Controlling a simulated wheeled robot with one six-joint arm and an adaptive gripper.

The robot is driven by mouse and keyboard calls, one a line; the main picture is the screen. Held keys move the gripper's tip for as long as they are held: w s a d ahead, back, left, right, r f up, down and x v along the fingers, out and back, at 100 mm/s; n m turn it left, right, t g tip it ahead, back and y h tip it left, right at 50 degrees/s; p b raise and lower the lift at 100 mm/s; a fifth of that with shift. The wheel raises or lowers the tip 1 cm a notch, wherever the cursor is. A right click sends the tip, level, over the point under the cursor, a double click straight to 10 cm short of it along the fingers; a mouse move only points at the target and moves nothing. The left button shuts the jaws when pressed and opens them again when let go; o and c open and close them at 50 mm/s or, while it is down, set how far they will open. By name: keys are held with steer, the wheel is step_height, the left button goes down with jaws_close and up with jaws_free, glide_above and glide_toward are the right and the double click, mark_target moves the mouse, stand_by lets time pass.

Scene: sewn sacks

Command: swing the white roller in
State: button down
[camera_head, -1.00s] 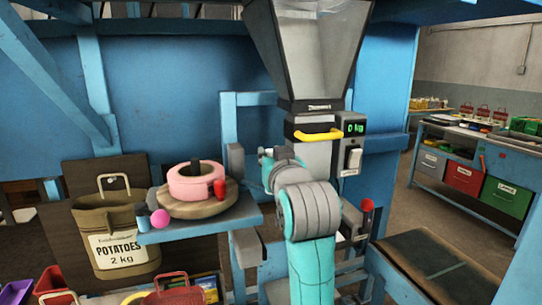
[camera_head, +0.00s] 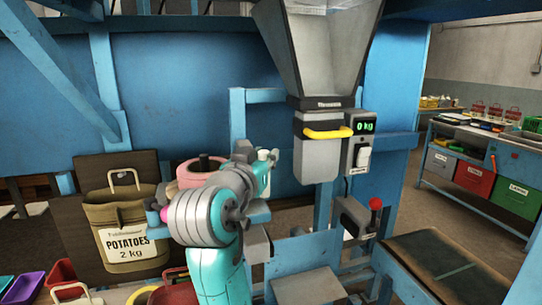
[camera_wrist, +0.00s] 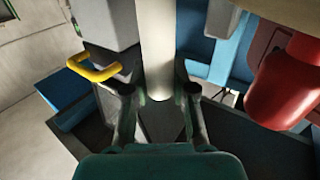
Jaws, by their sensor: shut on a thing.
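The white roller (camera_wrist: 157,45) stands as a pale upright cylinder in the middle of the wrist view. My gripper (camera_wrist: 160,95) has one finger on each side of it and is shut on it. In the head view my gripper (camera_head: 264,165) is left of the hopper spout, in front of the blue frame. The roller is mostly hidden there, or too small to make out surely.
The hopper spout (camera_head: 318,158) has a yellow handle (camera_head: 327,132), with a "0 kg" display (camera_head: 364,128) beside it. A potato sack (camera_head: 125,225) hangs at left.

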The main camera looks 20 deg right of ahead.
steer(key=shift+a+m+g+h, duration=0.75)
steer(key=shift+m+g+h, duration=0.3)
steer(key=shift+h, duration=0.35)
steer(key=shift+a, duration=0.1)
steer(key=c, duration=0.9)
jaws_free()
steer(key=v, duration=1.2)
steer(key=shift+r, duration=0.1)
steer(key=shift+a, duration=0.15)
